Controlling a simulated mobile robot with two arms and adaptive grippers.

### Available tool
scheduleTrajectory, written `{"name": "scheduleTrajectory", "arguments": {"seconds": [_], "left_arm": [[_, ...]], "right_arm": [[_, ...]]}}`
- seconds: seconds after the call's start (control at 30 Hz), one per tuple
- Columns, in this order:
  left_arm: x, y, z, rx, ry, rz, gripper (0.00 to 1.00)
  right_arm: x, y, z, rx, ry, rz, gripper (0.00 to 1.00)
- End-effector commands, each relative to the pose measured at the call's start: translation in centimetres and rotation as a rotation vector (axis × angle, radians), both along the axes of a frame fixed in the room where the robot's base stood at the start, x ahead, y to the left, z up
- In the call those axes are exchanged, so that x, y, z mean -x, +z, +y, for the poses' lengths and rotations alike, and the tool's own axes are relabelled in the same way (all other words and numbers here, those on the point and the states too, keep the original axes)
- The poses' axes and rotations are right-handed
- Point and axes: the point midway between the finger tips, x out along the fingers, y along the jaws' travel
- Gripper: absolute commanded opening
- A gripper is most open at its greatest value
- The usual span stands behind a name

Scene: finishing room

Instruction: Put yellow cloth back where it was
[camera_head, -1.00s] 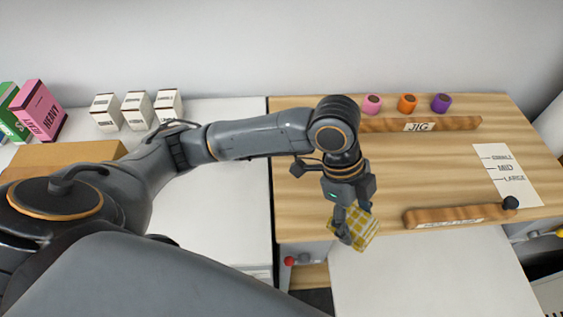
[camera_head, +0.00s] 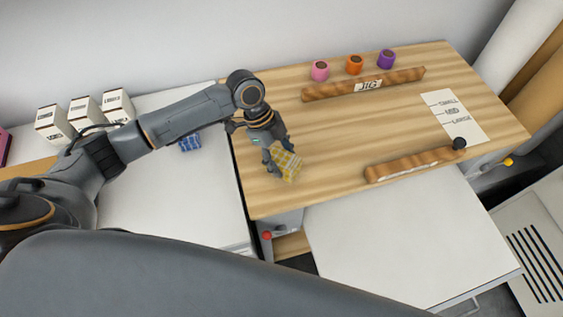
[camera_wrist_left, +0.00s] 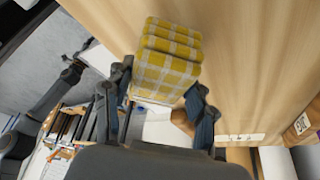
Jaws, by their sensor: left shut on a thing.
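The yellow cloth (camera_head: 287,164) is a folded, yellow-and-white checked piece. My left gripper (camera_head: 279,160) is shut on it and holds it over the left part of the wooden bench top (camera_head: 330,125). In the left wrist view the cloth (camera_wrist_left: 168,62) sticks out beyond the fingers of the left gripper (camera_wrist_left: 160,102), with the wood grain behind it. I cannot tell how far the cloth is above the wood. My right gripper is not in view.
A wooden JIG bar (camera_head: 335,88) lies at the back, with pink (camera_head: 320,71), orange (camera_head: 354,65) and purple (camera_head: 386,59) cups behind it. A second wooden bar (camera_head: 400,166) lies near the front edge. A blue checked cloth (camera_head: 190,142) lies on the white counter (camera_head: 185,195).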

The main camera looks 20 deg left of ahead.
Motion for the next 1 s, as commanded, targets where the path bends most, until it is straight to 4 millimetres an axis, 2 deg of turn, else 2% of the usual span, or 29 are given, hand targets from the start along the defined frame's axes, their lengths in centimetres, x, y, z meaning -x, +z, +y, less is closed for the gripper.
{"name": "scheduleTrajectory", "arguments": {"seconds": [0.03,0.2,0.6,0.63,0.7,0.73,1.0], "left_arm": [[0.2,-0.6,0.0,0.000,0.000,0.007,0.26],[0.1,-2.6,-0.1,-0.001,0.000,0.003,0.26],[0.1,-3.3,-0.1,0.000,0.000,0.001,0.26],[0.1,-3.2,-0.1,0.000,0.000,0.001,0.62],[0.1,-3.2,-0.1,0.000,0.000,0.001,0.76],[0.1,-3.2,-0.1,0.000,0.000,0.001,0.79],[0.1,-3.2,-0.1,0.000,0.000,0.001,0.79]], "right_arm": [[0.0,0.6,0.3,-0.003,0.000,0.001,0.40],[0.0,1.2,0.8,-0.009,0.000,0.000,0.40],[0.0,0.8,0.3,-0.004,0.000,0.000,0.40],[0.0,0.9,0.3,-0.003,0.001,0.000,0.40],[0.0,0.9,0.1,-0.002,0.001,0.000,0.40],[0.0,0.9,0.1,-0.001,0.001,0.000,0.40],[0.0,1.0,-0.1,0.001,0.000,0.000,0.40]]}}
